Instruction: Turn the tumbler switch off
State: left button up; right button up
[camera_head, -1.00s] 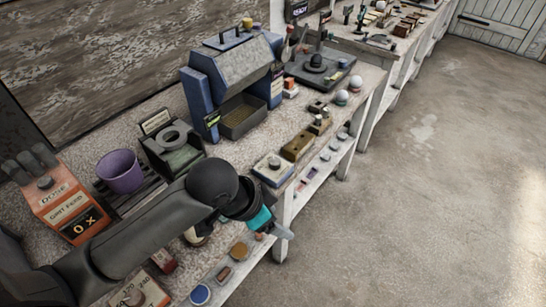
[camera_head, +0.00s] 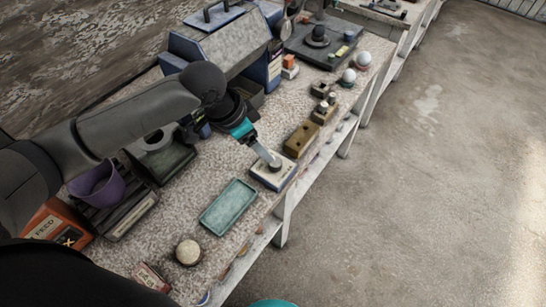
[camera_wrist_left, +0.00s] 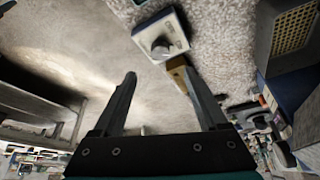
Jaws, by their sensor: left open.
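A small white switch box (camera_head: 286,181) with a round grey knob (camera_head: 275,164) sits near the front edge of the bench. I take it for the tumbler switch. My left gripper (camera_head: 271,159) reaches over it from the upper left, its fingertips close to the knob. In the left wrist view the box (camera_wrist_left: 174,23) and its knob (camera_wrist_left: 160,48) lie beyond the open, empty fingers (camera_wrist_left: 160,78). I cannot tell whether the fingers touch the knob, nor which setting it shows.
A brass-coloured block (camera_head: 302,139) is just beyond the box. An empty green tray (camera_head: 229,206) and a pale sphere (camera_head: 188,252) lie nearer. The blue machine (camera_head: 228,45) stands behind; a purple cup (camera_head: 97,187) is at left. Open floor lies right of the bench.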

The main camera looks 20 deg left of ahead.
aim_at(275, 162)
pick_arm(q)
jog(key=b+x, duration=0.1)
jog(key=x, duration=0.8)
jog(key=shift+w+f+b, duration=0.1)
jog(key=shift+f+b, duration=0.2)
jog(key=shift+w+d+f, duration=0.15)
jog(key=shift+d+f, duration=0.05)
jog(key=shift+f, duration=0.15)
jog(key=shift+c, duration=0.3)
pick_arm(e)
jog(key=shift+w+a+f, duration=0.2)
jog(key=shift+w+f, duration=0.25)
jog(key=shift+f, duration=0.05)
jog(key=shift+w+a+f, duration=0.2)
jog(key=shift+w+f, duration=0.25)
jog(key=shift+f, duration=0.05)
pick_arm(q)
grip_shut()
pick_arm(e)
jog(key=shift+d, duration=0.15)
